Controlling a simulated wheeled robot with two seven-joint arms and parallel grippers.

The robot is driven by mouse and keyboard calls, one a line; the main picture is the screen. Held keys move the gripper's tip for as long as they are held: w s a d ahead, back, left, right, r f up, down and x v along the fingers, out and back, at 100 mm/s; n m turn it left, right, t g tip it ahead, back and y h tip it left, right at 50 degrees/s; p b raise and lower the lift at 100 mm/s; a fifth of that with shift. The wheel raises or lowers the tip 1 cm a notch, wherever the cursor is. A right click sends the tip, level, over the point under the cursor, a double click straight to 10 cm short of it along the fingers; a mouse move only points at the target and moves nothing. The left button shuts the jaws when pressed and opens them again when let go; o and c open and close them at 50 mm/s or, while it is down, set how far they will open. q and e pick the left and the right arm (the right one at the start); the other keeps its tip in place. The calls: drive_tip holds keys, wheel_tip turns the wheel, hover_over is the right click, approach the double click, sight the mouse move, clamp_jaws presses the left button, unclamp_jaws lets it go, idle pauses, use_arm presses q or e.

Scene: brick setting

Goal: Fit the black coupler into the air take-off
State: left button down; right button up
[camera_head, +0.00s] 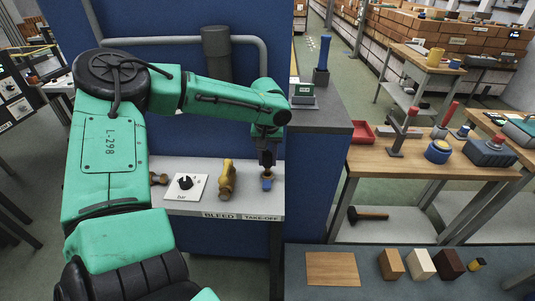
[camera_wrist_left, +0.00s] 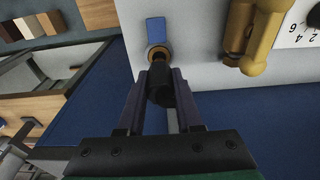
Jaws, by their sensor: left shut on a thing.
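My left gripper (camera_head: 267,167) reaches down to the air take-off (camera_head: 267,183) at the right end of the pale shelf. In the left wrist view my left gripper (camera_wrist_left: 160,88) is shut on the black coupler (camera_wrist_left: 161,88), a short dark cylinder between its two fingers. The take-off shows there as a brass ring (camera_wrist_left: 158,51) with a blue tab (camera_wrist_left: 155,30). The coupler's far end overlaps the near side of the ring in that view. I cannot tell whether it is seated inside. My right gripper is in neither view.
A brass bleed valve (camera_head: 227,180) stands left of the take-off, then a white dial plate (camera_head: 185,187). A blue panel (camera_head: 180,90) with grey pipe rises behind. A wooden bench (camera_head: 425,165) with tools stands right. Several small blocks (camera_head: 420,264) lie on a low grey surface.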

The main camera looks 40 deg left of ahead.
sight(267, 166)
use_arm(q)
drive_tip(key=shift+f, duration=0.15)
idle(0.3)
drive_tip(key=shift+f+b, duration=1.1)
drive_tip(key=shift+f, duration=0.55)
drive_tip(key=shift+c, duration=0.5)
unclamp_jaws()
drive_tip(key=shift+r, duration=0.15)
wheel_tip(267, 166, up, 6)
drive_tip(key=p, duration=0.6)
